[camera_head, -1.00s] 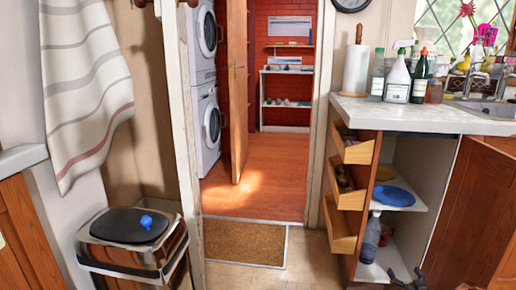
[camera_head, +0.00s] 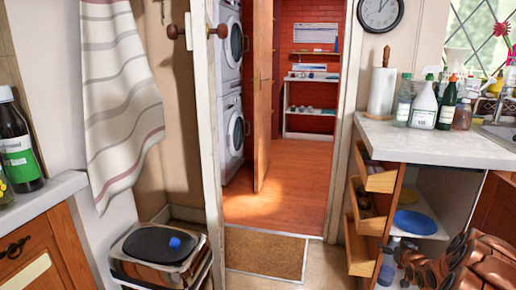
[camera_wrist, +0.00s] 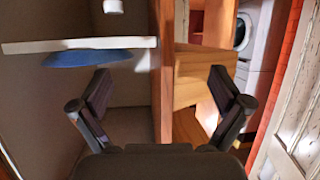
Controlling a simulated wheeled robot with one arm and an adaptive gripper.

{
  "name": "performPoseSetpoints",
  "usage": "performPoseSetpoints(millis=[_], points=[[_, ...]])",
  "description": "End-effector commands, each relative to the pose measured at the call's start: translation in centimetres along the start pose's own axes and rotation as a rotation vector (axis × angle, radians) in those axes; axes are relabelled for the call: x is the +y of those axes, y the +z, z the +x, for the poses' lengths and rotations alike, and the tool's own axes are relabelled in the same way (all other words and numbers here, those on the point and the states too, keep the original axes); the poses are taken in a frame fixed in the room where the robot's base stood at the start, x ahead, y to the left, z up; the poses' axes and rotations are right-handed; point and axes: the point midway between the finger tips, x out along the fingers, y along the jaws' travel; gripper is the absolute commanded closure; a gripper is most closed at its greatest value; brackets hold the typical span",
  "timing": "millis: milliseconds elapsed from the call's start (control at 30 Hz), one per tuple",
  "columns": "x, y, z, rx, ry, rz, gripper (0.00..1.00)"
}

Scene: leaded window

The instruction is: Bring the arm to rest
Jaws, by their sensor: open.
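My gripper (camera_wrist: 160,88) is open in the wrist view, with its two dark fingers spread wide and nothing between them. It faces the open base cupboard, with a white shelf (camera_wrist: 20,47) on the left and wooden drawers (camera_wrist: 190,85) on the right. In the head view, the brown, jointed part of my arm (camera_head: 480,268) shows at the lower right, in front of the cupboard. The fingers are hard to make out there.
Several drawers (camera_head: 380,181) stand open beneath the white counter (camera_head: 430,143). A blue plate (camera_head: 415,222) lies on the cupboard shelf. A bin (camera_head: 150,243) with a blue item (camera_head: 175,244) on its lid stands left. The doorway floor (camera_head: 275,190) is clear.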

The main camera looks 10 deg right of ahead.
Motion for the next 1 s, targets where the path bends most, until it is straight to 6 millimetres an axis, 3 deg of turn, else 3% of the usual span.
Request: performPoseSetpoints(millis=[33, 100, 467, 767, 1000], points=[[-1.4, -2.6, -1.0, -0.021, -0.007, -0.006, 0.0], [-2.9, -4.3, -2.0, -0.065, -0.009, -0.01, 0.0], [-10.8, -11.9, -9.8, -0.297, -0.029, -0.044, 0.0], [-16.6, -16.3, -19.1, -0.5, -0.046, -0.08, 0.0], [-20.3, -18.6, -28.2, -0.669, -0.057, -0.112, 0.0]])
